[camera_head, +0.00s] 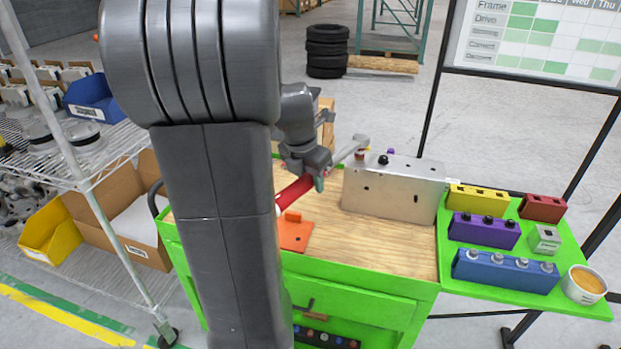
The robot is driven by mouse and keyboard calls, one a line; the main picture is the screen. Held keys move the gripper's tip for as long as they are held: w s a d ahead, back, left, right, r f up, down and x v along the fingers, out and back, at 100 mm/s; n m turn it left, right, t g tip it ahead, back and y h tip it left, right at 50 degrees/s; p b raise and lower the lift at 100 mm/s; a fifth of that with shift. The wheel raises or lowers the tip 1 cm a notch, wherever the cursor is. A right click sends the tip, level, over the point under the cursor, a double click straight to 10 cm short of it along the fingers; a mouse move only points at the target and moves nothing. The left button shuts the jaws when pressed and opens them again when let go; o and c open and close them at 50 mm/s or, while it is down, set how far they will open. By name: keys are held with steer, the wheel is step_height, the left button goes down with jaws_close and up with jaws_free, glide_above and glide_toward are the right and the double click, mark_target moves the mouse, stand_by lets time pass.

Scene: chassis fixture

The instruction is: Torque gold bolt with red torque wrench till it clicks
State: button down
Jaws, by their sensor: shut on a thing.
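My gripper (319,180) is shut on the red handle of the torque wrench (294,193), above the wooden bench top. The wrench's grey shaft runs up and right from the gripper to a head (361,141) over the top left of the metal chassis block (395,192). A small reddish-brown piece (360,154) shows just under the head. I cannot tell if it is the gold bolt, or if the head sits on it. A black-topped bolt (383,159) stands to its right on the block. My arm hides the left part of the bench.
An orange holder (293,233) lies on the green-edged workbench (368,287) below the wrench. Purple (484,231), blue (505,270), yellow (477,199) and red (543,208) socket blocks and a cup (583,285) stand on the right shelf. The bench front right is clear.

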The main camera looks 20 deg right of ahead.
steer(key=shift+w, duration=0.15)
steer(key=shift+w+a+m, duration=0.3)
steer(key=shift+w+a, duration=0.05)
steer(key=shift+w, duration=0.05)
steer(key=shift+w+a, duration=0.1)
stand_by(0.5)
steer(key=shift+w+a+p, duration=0.1)
steer(key=shift+w+p, duration=0.05)
steer(key=shift+p, duration=0.2)
steer(key=shift+w+a+m, duration=0.25)
steer(key=shift+w+m, duration=0.15)
steer(key=shift+w, duration=0.05)
steer(key=shift+w+a+p, duration=0.15)
steer(key=shift+w+p, duration=0.1)
steer(key=shift+p, duration=0.05)
steer(key=shift+w+a+f+m, duration=0.1)
steer(key=shift+w+a+m, duration=0.15)
steer(key=shift+w+m, duration=0.3)
steer(key=shift+w+g+p, duration=0.2)
steer(key=shift+g+p, duration=0.1)
steer(key=shift+p, duration=0.05)
stand_by(0.4)
steer(key=shift+w+r+p, duration=0.1)
steer(key=shift+r+p, duration=1)
steer(key=shift+r, duration=0.05)
